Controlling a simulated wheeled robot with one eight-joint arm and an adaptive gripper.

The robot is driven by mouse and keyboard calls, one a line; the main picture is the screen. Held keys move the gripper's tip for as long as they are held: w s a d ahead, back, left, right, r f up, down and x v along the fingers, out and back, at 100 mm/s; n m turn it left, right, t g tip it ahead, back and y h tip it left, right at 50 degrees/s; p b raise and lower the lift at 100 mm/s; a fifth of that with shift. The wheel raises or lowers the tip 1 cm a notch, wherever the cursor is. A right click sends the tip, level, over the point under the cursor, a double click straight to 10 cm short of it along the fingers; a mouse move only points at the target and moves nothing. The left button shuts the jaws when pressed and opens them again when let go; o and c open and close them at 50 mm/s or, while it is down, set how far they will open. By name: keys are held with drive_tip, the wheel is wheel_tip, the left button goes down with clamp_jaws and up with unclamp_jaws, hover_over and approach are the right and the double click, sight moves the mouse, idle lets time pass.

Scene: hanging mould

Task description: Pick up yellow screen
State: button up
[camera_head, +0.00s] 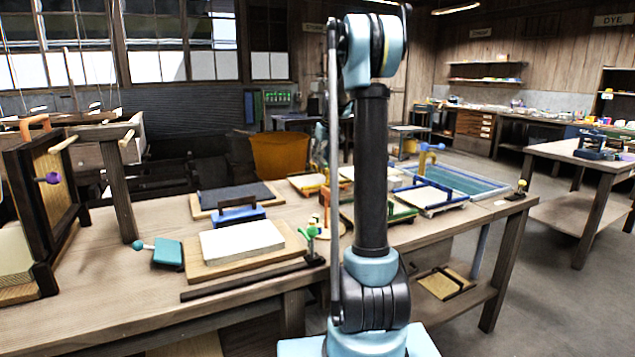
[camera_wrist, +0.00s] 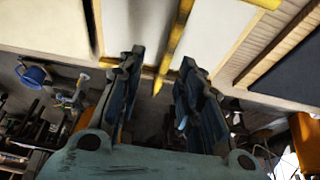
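The yellow screen looks like a pale panel with yellow edging (camera_head: 306,181). In the head view it lies towards the back of the workbench, just left of my arm, and is partly hidden. In the wrist view its pale surface (camera_wrist: 212,32) fills the top middle, with a yellow bar along its top edge. Another slanting yellow bar lies over it, between my fingers. My gripper (camera_wrist: 160,65) is open, its two dark fingers apart on either side of this bar. I cannot tell whether they touch it.
A dark slab on a wooden board (camera_head: 236,196) lies left of the screen. A white block on a board (camera_head: 241,240) and a green clamp (camera_head: 311,233) are nearer. A blue-framed tray (camera_head: 462,180) is at right. A wooden frame (camera_head: 48,190) stands at left.

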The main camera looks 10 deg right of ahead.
sight(318, 167)
drive_tip(key=shift+a+x, duration=0.15)
drive_tip(key=shift+x, duration=1.35)
drive_tip(key=shift+a+x, duration=0.2)
drive_tip(key=shift+x, duration=1.35)
drive_tip(key=shift+s, duration=0.2)
drive_tip(key=shift+c, duration=0.3)
clamp_jaws()
